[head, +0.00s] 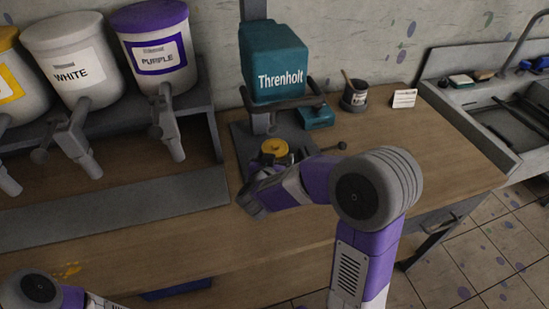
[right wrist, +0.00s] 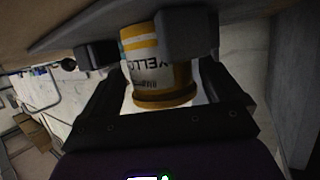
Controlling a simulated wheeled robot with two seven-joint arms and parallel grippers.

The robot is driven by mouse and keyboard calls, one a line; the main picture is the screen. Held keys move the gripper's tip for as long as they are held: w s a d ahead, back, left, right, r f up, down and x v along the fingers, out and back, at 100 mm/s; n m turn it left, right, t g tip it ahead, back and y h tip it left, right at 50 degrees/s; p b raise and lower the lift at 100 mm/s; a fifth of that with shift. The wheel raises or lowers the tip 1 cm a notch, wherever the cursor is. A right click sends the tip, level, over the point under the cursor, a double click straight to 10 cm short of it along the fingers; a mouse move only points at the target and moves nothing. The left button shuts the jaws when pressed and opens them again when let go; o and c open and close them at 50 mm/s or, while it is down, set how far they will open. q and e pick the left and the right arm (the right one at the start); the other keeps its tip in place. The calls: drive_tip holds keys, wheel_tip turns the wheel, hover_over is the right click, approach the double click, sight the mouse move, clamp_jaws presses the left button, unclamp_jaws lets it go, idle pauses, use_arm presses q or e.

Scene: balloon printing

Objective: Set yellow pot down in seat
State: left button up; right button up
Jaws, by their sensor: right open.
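The yellow pot (head: 274,149) shows its yellow top in the head view, under the teal Threnholt machine (head: 276,62). In the right wrist view the pot (right wrist: 150,70) has a white label with yellow bands and part of the word "YELLOW". My right gripper (head: 262,183) is at the near side of the pot. Its jaws are open, with the pot between the two fingers in the wrist view (right wrist: 143,48). The gripper and arm hide the pot's lower part and the seat, so I cannot tell how it rests there. My left gripper is out of view.
The machine's grey base (head: 240,137) stands on the wooden bench (head: 150,250). Paint tubs marked WHITE (head: 70,73) and PURPLE (head: 156,55) stand on a rack at left. A dark cup (head: 355,96) and a small card (head: 404,98) are right of the machine. A sink (head: 500,110) is at far right.

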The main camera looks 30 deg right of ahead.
drive_tip(key=p+v, duration=0.4)
drive_tip(key=v, duration=0.8)
drive_tip(key=shift+r, duration=0.4)
drive_tip(key=shift+w+a, duration=0.1)
